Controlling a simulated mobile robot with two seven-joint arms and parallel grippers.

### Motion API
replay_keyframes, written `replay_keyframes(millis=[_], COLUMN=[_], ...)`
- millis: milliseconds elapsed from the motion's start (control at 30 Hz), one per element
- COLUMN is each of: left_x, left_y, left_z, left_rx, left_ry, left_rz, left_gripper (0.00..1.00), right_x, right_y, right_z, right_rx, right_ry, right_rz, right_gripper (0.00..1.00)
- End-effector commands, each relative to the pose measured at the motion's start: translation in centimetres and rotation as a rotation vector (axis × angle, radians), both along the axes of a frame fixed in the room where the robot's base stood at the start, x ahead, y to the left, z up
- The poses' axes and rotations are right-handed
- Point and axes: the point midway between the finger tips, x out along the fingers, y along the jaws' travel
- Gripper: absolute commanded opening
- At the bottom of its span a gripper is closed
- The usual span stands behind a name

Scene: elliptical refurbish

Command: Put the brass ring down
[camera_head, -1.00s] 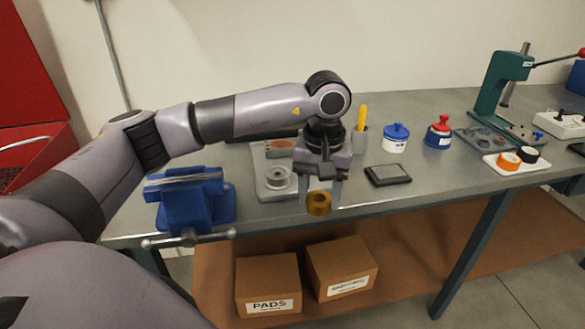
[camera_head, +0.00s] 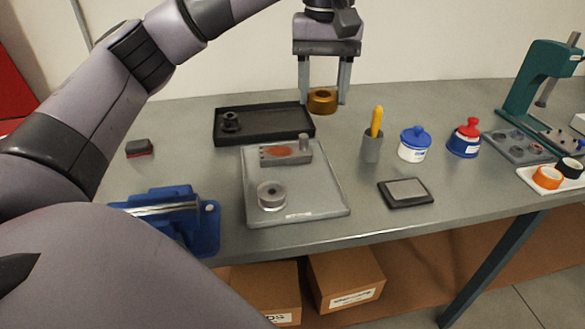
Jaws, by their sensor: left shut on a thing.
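The brass ring (camera_head: 323,101) is a short golden-brown cylinder with a hole. My left gripper (camera_head: 324,98) points down with its two grey fingers shut on the ring, one on each side. The ring appears held above the back of the grey workbench (camera_head: 370,225), just right of a black tray (camera_head: 285,136). How high it is above the bench I cannot tell exactly. My right gripper is not in view.
A pale tray (camera_head: 325,208) holds a grey ringed part (camera_head: 271,195) and a block. A blue vise (camera_head: 200,226) is at front left. A dark pad (camera_head: 406,192), cup (camera_head: 371,148), blue-lidded jar (camera_head: 412,145), red-topped bottle (camera_head: 465,139) and green press (camera_head: 530,80) stand rightward.

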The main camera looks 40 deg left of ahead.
Motion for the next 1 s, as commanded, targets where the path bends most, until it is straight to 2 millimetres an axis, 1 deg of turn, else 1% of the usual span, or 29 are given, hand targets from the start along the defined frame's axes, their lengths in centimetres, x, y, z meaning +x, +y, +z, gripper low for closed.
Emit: replay_keyframes(millis=[67, 167, 300, 500, 600, 700, 800, 1000], left_x=[0.0, 0.0, -0.1, -0.1, -0.1, -0.1, 0.0, 0.0], left_y=[0.0, -0.1, -0.1, -0.1, 0.0, 0.0, 0.0, 0.0], left_z=[-0.4, -1.9, -5.0, -9.2, -11.7, -13.6, -14.9, -16.3], left_rx=[-0.001, 0.0, -0.002, -0.002, 0.0, 0.0, 0.0, 0.0], left_ry=[-0.001, 0.002, 0.004, 0.003, 0.004, 0.002, -0.001, -0.001], left_rz=[-0.002, -0.003, -0.004, -0.002, -0.002, 0.0, 0.0, -0.001], left_gripper=[0.09, 0.09, 0.09, 0.09, 0.09, 0.09, 0.09, 0.09], right_x=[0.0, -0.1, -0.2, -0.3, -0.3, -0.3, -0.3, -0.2], right_y=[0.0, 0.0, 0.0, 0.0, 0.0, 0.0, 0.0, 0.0], right_z=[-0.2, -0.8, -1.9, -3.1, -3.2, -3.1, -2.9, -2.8], right_rx=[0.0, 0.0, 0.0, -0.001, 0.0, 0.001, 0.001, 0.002], right_ry=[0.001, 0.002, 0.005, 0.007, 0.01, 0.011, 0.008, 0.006], right_rz=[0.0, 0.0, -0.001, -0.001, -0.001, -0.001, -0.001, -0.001], right_gripper=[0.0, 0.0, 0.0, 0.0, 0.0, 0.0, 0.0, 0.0])
